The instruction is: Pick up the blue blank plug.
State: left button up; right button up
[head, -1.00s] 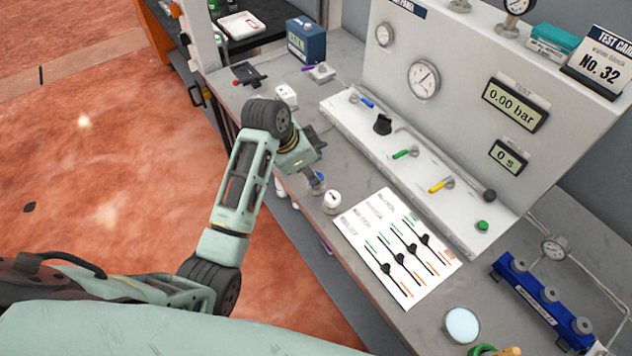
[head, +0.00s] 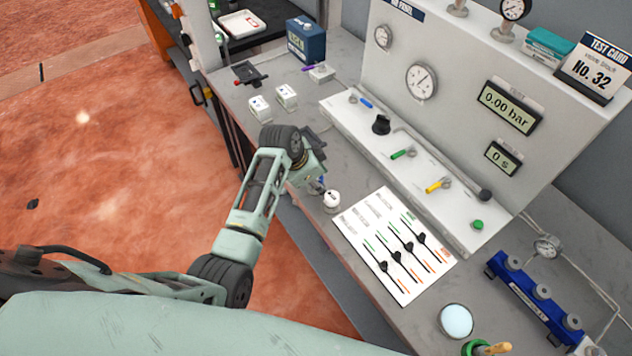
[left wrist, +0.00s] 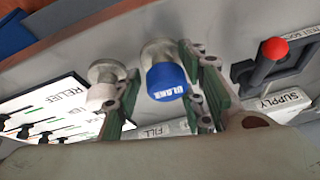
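The blue blank plug (left wrist: 166,82) has a round blue cap marked "BLANK" and a metallic body. In the left wrist view it lies between the two fingers of my left gripper (left wrist: 158,78), which is open; contact with the fingers cannot be made out. In the head view, my left gripper (head: 314,172) is low over the bench's front edge and hides most of the plug; a bit of blue (head: 321,185) shows beside it. A similar plug with a white cap (head: 331,200) stands close by; in the left wrist view this white plug (left wrist: 104,76) is beside the left finger.
A printed card with sliders (head: 395,245) lies right of the plugs. White blocks (head: 260,107) and a red-knobbed valve (head: 250,75) sit farther along the bench. The test panel (head: 440,60) rises behind. A blue manifold (head: 535,300) is at the right.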

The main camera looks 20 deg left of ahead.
pick_arm(q)
jog(key=c, duration=0.6)
jog(key=shift+s, duration=0.1)
grip_shut()
pick_arm(e)
jog(key=shift+d, duration=0.35)
